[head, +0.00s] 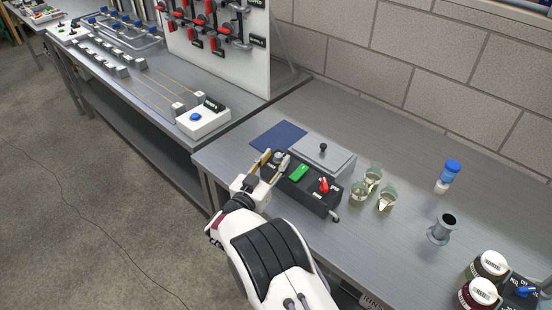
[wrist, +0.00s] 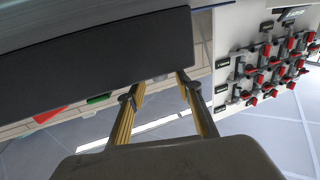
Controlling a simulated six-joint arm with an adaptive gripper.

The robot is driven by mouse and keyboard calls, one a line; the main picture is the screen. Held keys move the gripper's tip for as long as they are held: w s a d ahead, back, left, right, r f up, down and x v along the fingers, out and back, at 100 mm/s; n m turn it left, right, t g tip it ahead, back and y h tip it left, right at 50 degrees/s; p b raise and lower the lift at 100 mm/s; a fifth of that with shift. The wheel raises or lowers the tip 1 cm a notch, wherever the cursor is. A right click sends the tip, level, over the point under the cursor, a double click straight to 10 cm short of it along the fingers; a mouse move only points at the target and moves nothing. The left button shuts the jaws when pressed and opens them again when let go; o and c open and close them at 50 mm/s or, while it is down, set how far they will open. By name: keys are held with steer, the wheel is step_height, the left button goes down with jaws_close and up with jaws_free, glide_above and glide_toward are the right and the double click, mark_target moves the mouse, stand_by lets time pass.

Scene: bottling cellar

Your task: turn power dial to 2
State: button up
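A black control box (head: 307,191) stands on the right bench, with a red knob (head: 324,185), a green part (head: 299,173) and a small grey round knob (head: 279,156) at its left end. I cannot read which one is the power dial or its setting. My gripper (head: 272,160) is at the box's left end, its fingers apart near the grey knob. In the wrist view, the fingers (wrist: 156,90) are spread below the dark box (wrist: 90,65), with no object visible between them; contact is unclear. The red knob (wrist: 50,114) and green part (wrist: 98,99) show at its edge.
A blue mat (head: 279,136) lies behind.

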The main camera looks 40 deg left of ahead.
steer(key=shift+w+a, duration=0.1)
steer(key=shift+w, duration=0.4)
jaws_close()
steer(key=shift+w+a+r+m+t+h, duration=0.1)
steer(key=shift+a+r+m+t+h, duration=0.1)
steer(key=shift+m+h, duration=0.6)
steer(key=shift+a+r+m+t+h, duration=0.15)
steer(key=shift+m+h, duration=0.35)
steer(key=shift+h, duration=0.5)
steer(key=shift+d+f+h, duration=0.1)
steer(key=shift+f+h, duration=0.1)
steer(key=shift+h, duration=0.3)
jaws_free()
steer(key=shift+f, duration=0.1)
